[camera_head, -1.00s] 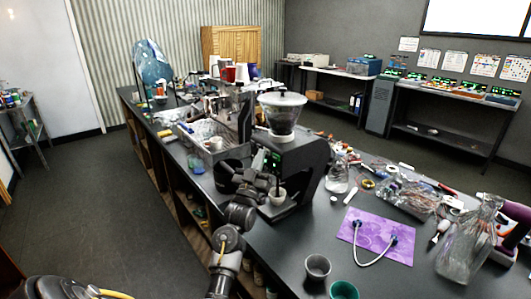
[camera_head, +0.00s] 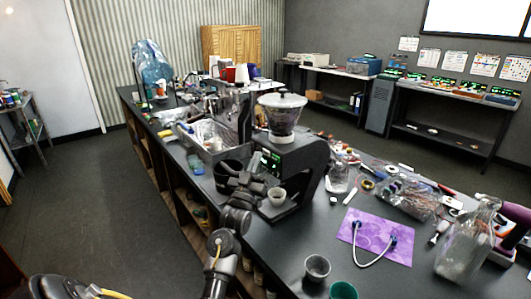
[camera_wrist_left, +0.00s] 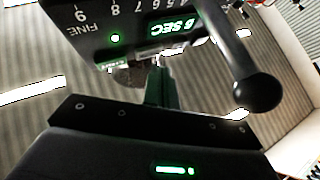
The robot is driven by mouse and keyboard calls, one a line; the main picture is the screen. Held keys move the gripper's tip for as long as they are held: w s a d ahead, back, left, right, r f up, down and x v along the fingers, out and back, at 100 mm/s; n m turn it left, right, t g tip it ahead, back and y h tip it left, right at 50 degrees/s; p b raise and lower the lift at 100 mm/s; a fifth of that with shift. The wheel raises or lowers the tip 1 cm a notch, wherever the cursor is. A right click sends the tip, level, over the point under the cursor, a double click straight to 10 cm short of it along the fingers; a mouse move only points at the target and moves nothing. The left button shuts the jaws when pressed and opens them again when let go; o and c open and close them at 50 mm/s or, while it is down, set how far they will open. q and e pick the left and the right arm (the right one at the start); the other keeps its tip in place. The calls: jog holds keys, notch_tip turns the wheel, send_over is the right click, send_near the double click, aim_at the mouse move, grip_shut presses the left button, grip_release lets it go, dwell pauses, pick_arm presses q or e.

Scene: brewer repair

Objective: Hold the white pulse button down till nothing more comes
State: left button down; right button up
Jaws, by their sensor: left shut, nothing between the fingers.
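The dark grinder (camera_head: 306,158) stands on the bench with a clear hopper (camera_head: 283,112) on top and a green-lit panel (camera_head: 271,158) on its front. A small pale cup (camera_head: 277,196) sits below the panel. My left gripper (camera_head: 258,176) is shut and empty, close in front of the grinder's face. In the left wrist view the closed fingers (camera_wrist_left: 160,72) point at the panel (camera_wrist_left: 135,28), which carries dial numbers, a green light and a lit "SEC" display. I cannot make out the white pulse button; the fingers may hide it. Contact cannot be told. My right gripper is not in view.
A metal tray (camera_head: 208,143) with clutter lies left of the grinder. A purple mat (camera_head: 398,246) with a curved tube, a grey cup (camera_head: 317,266), a teal cup (camera_head: 343,290) and a glass flask (camera_head: 466,242) stand to the right. A dark rounded knob (camera_wrist_left: 257,93) is beside the panel.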

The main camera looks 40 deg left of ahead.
pick_arm(q)
jog(key=s, duration=0.1)
jog(key=s+a+p, duration=0.1)
jog(key=s, duration=0.1)
jog(key=s+p, duration=0.1)
jog(key=shift+s+a, duration=0.25)
jog(key=shift+s, duration=0.15)
dwell(0.6)
